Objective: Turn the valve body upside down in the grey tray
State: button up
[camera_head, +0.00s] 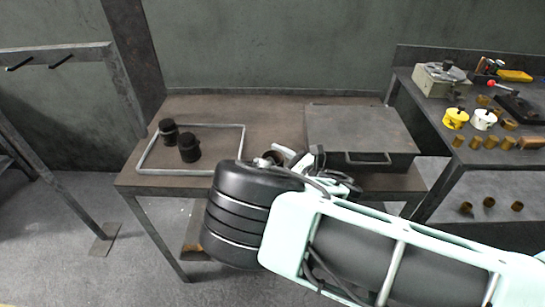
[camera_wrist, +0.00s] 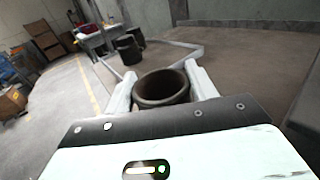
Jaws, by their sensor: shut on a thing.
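My gripper (camera_wrist: 161,84) is shut on a dark brown, hollow valve body (camera_wrist: 162,88), with one pale finger on each side and its round open mouth facing the wrist camera. In the head view the held valve body (camera_head: 271,157) is mostly hidden behind my arm, right of the grey tray (camera_head: 243,140). The grey tray is a thin-rimmed rectangle on the table's left part; its rim also shows in the wrist view (camera_wrist: 190,50). Two more dark valve bodies (camera_head: 189,149) (camera_head: 168,131) stand upright in it, towards its left and middle.
A dark lidded box (camera_head: 360,130) with a front handle stands on the table (camera_head: 265,112) to the right. A bench (camera_head: 420,105) further right carries brass parts, yellow and white pieces and a grey device. The tray's right part is bare.

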jog(key=shift+f, duration=0.1)
jog(key=shift+f, duration=0.15)
jog(key=o, duration=1.3)
jog(key=shift+c, duration=0.2)
jog(key=shift+r, duration=0.25)
jog(key=b+v, duration=0.2)
jog(key=v, duration=1)
